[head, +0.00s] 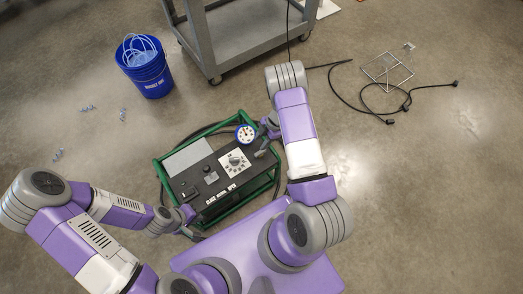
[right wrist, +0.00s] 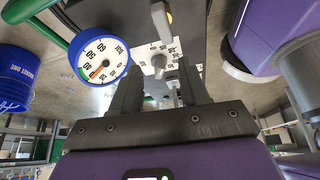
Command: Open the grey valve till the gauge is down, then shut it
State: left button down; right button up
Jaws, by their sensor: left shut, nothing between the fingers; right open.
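The gauge (head: 245,134) is a round white dial with a blue rim at the back right of the machine. It is large in the right wrist view (right wrist: 102,60), with an orange needle near its lower-left part; I cannot tell the exact reading. My right gripper (right wrist: 160,80) is open and empty, below that handle in the picture and beside the gauge. My left gripper (head: 190,233) is shut and empty by the machine's front left corner.
The dark machine panel (head: 190,183) sits in a green tube frame (head: 157,168), with a knob on a white scale (head: 235,163). A blue bucket (head: 149,75), a grey cart (head: 238,50) and a black cable (head: 345,100) stand or lie around it. Open floor lies left.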

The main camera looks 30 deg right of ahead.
aim_at(261, 152)
jog(key=shift+n+g+h, duration=0.3)
jog(key=shift+n+g, duration=0.1)
jog(key=shift+n, duration=0.4)
jog(key=f+b, duration=0.1)
jog(key=f, duration=0.1)
jog(key=f+b, duration=0.1)
jog(key=f, duration=0.2)
jog(key=f+b, duration=0.1)
jog(key=f, duration=0.1)
jog(key=shift+s+a+f, duration=0.15)
jog(key=shift+s+a, duration=0.15)
jog(key=shift+s, duration=0.05)
jog(key=shift+c, duration=0.3)
grip_shut()
